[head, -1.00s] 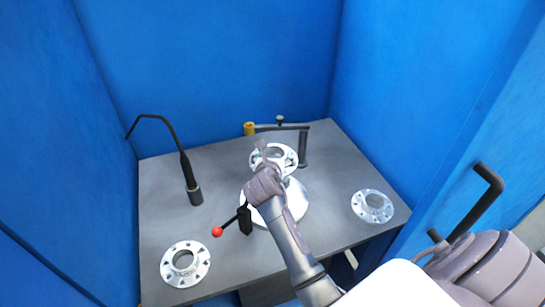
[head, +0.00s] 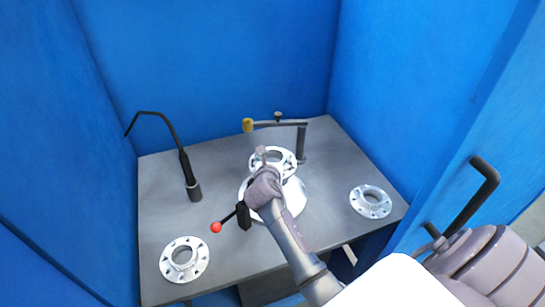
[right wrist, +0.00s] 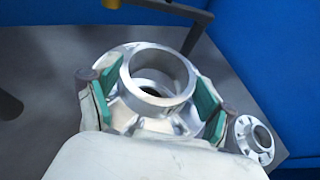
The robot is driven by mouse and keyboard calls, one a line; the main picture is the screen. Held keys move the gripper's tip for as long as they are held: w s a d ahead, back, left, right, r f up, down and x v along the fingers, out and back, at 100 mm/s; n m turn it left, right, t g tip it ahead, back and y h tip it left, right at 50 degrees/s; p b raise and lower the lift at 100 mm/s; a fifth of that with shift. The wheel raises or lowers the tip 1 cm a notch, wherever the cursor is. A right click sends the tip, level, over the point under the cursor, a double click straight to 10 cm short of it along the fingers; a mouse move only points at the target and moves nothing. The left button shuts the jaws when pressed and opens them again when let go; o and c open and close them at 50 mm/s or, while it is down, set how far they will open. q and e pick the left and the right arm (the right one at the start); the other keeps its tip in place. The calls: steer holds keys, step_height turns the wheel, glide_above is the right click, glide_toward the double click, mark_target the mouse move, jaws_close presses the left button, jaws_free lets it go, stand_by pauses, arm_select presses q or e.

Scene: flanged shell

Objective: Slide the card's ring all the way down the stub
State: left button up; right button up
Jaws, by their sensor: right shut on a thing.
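A silver ring (head: 289,160) with bolt holes is level above the white-silver shell (head: 298,196) at the middle of the table. My right gripper (head: 262,155) is at its near left side. In the right wrist view, the gripper's green-padded fingers (right wrist: 152,100) are on both sides of the ring (right wrist: 165,126) and shut on it. A round open neck stands up in the ring's middle; I cannot tell whether it is the stub or the ring's own hub. How far down the ring sits is hidden. No card shows. My left gripper is not in view.
Loose flanges lie at the front left (head: 170,268) and right (head: 371,211) of the grey table (head: 225,265). A red-knobbed lever (head: 216,227) is left of the shell. A black gooseneck (head: 186,165) stands left; a yellow-tipped swing arm (head: 247,125) stands behind. Blue walls enclose the table.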

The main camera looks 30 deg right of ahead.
steer(key=shift+w+f+b, duration=0.1)
steer(key=shift+f+b, duration=0.2)
steer(key=shift+f, duration=0.2)
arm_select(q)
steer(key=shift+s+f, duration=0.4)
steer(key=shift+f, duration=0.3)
arm_select(e)
steer(key=shift+f, duration=0.6)
arm_select(q)
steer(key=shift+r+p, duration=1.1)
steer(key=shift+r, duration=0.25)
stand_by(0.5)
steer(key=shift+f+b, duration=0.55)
steer(key=shift+b, duration=0.05)
arm_select(e)
steer(key=shift+f, duration=1.05)
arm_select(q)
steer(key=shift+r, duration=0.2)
arm_select(e)
steer(key=shift+r+p, duration=0.3)
steer(key=shift+p, duration=0.35)
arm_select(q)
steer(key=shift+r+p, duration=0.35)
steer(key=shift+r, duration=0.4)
arm_select(e)
steer(key=shift+a+r, duration=0.1)
steer(key=shift+r, duration=0.2)
